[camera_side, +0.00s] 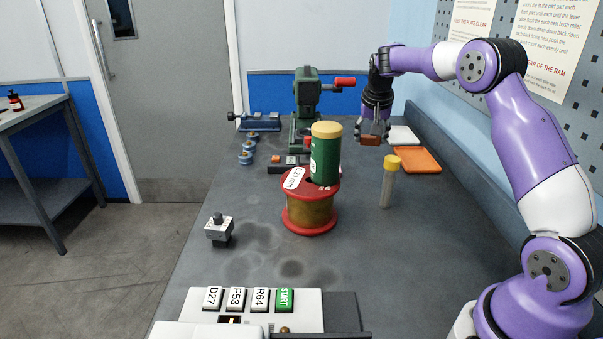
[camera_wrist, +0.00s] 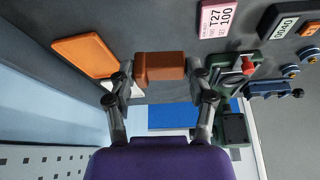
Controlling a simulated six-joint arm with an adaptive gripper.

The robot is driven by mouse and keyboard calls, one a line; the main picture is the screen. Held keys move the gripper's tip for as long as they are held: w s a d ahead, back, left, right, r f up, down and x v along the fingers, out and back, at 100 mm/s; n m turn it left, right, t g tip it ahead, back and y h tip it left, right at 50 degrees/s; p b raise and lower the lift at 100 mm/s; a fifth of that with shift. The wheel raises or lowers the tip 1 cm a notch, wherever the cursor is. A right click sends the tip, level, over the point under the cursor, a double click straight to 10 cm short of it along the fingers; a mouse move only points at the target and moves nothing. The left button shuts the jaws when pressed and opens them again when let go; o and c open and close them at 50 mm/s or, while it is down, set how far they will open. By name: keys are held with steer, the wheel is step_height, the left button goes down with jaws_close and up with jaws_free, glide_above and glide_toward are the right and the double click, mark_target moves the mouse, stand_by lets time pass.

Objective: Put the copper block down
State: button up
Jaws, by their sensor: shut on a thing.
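The copper block (camera_side: 369,140) is a small brown-orange block held between the fingers of my gripper (camera_side: 373,131). In the side view it hangs above the far part of the bench, left of the white and orange plates. In the wrist view the copper block (camera_wrist: 161,67) sits across the fingertips of my gripper (camera_wrist: 160,85), with a finger at each end. My gripper is shut on it. The block looks clear of the bench top, though the exact height is hard to tell.
An orange tray (camera_side: 416,159) and a white plate (camera_side: 403,134) lie by the wall. A yellow-capped vial (camera_side: 387,185), a red spool (camera_side: 310,215) with a green canister (camera_side: 326,155) on it, and a green press (camera_side: 306,100) stand on the bench. The front right bench is clear.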

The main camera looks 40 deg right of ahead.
steer(key=s+a+r+n+t+y, duration=0.1)
steer(key=s+a+r+n+y, duration=0.15)
steer(key=s+a+n, duration=0.4)
steer(key=s+a+r+n+t+y, duration=0.1)
steer(key=s+a+r+n, duration=0.2)
steer(key=a, duration=0.7)
steer(key=s+a+f+m+h, duration=0.1)
steer(key=a+f+m, duration=0.15)
steer(key=a, duration=0.75)
steer(key=s+a+f+m+g+h, duration=0.1)
steer(key=a+m, duration=0.2)
steer(key=a, duration=0.7)
steer(key=s+a+f+m+h, duration=0.1)
steer(key=a+f+m, duration=0.1)
steer(key=a, duration=0.8)
glide_above(257, 273)
steer(key=s+a, duration=0.1)
step_height(257, 273, down, 7)
steer(key=shift+r, duration=0.1)
steer(key=shift+f, duration=2.05)
steer(key=shift+f, duration=0.1)
steer(key=o, duration=1.4)
